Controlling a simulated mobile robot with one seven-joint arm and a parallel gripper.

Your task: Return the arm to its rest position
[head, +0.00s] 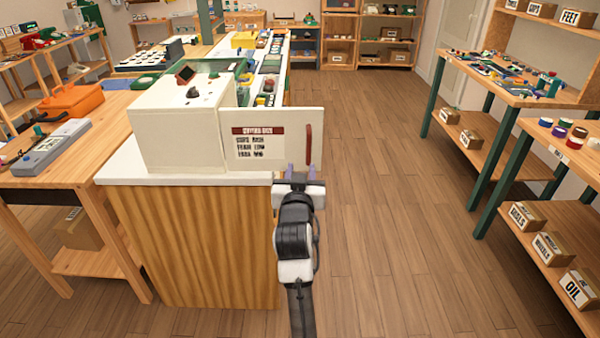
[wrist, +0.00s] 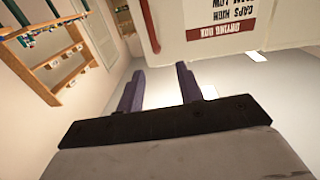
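My gripper (head: 300,172) is in front of the white drying box (head: 180,130), just below the right part of its door panel. Its two purple fingers stand apart with nothing between them in the wrist view (wrist: 160,88). The door panel (head: 275,155) sticks out to the right of the box body and carries a "Drying Box" label and a red handle (head: 309,145). The panel and its label show upside down in the wrist view (wrist: 225,22), close beyond the fingers. I cannot tell whether the fingers touch it. The inside of the box is hidden.
The box stands on the near end of a wooden counter (head: 205,245). An orange box (head: 75,100) and a grey device (head: 48,148) are on the left bench. Shelving with labelled boxes (head: 548,247) lines the right side. The wooden floor (head: 390,200) between is clear.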

